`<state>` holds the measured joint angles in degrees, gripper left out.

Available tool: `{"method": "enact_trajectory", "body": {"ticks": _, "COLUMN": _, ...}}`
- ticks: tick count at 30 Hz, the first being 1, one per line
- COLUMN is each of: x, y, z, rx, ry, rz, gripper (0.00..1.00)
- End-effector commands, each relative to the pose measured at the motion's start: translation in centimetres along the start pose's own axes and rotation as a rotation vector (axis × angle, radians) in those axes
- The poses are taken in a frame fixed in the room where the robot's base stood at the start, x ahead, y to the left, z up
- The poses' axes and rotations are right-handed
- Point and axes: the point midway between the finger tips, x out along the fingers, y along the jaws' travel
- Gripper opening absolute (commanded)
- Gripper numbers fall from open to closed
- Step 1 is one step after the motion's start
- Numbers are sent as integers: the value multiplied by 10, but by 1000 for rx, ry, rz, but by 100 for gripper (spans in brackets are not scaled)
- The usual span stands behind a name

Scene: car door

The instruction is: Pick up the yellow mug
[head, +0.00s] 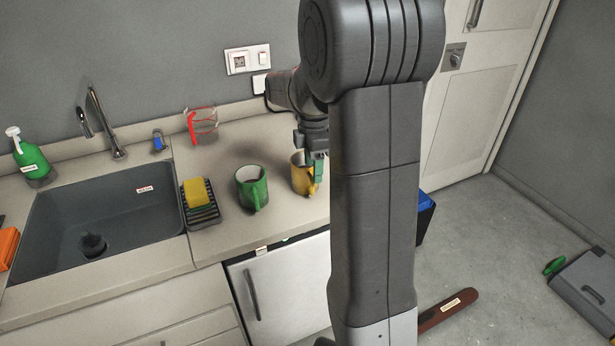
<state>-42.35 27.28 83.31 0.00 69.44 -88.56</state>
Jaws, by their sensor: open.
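The yellow mug (299,175) stands upright on the counter, just left of my arm's dark column, in the head view. Its handle side faces the front right, and its right edge is partly covered by my gripper and arm. My gripper (317,172) is open and points down at the mug's right side, near its rim. I cannot tell whether a finger is inside the mug or in front of it, or whether it touches the mug.
A green mug (251,188) stands close to the left of the yellow one. A sponge (195,192) on a black rack, a sink (100,225) and a clear measuring jug (203,125) are farther left. My arm hides the counter's right end.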

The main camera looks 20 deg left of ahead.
Motion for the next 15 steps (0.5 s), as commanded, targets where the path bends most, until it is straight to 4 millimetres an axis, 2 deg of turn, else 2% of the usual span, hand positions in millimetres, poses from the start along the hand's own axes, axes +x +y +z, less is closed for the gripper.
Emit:
{"method": "enact_trajectory", "body": {"ticks": 3, "x": 15, "y": 0, "z": 0, "rx": 1, "ry": 0, "rz": -2, "gripper": 58}}
{"method": "enact_trajectory", "body": {"ticks": 10, "x": 32, "y": -2, "z": -2, "rx": 2, "ry": 0, "rz": -3, "gripper": 58}}
{"method": "enact_trajectory", "body": {"ticks": 15, "x": 59, "y": -5, "z": -5, "rx": 3, "ry": 0, "rz": -3, "gripper": 58}}
